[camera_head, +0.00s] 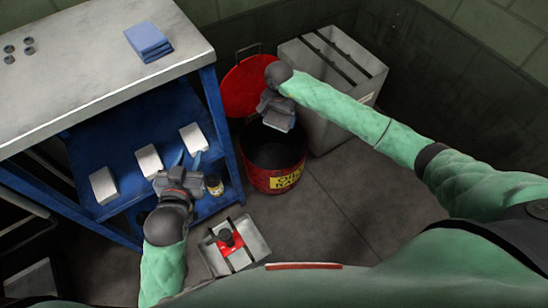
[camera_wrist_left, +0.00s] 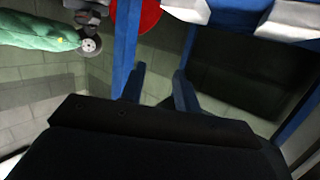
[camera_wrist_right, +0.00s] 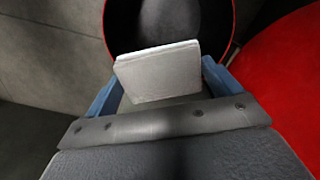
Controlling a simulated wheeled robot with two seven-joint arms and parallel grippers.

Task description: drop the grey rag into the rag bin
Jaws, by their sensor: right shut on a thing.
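The grey rag (camera_wrist_right: 158,73) is a folded pad between the two blue fingers of my right gripper (camera_wrist_right: 160,88) in the right wrist view. In the head view the rag (camera_head: 279,121) hangs below my right gripper, above the opening of the rag bin. The rag bin (camera_head: 272,180) is a red drum with a dark inside and a yellow label; its red lid (camera_head: 240,88) stands open behind it. The bin's rim (camera_wrist_right: 107,35) also shows in the right wrist view. My left gripper (camera_head: 187,160) is at the shelf; its fingers are apart and empty in the left wrist view (camera_wrist_left: 158,88).
A blue-framed bench (camera_head: 110,75) stands at left, with a folded blue cloth (camera_head: 148,40) on top and several pale grey blocks (camera_head: 103,185) on its shelf. A slotted grey cabinet (camera_head: 330,110) stands right of the bin.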

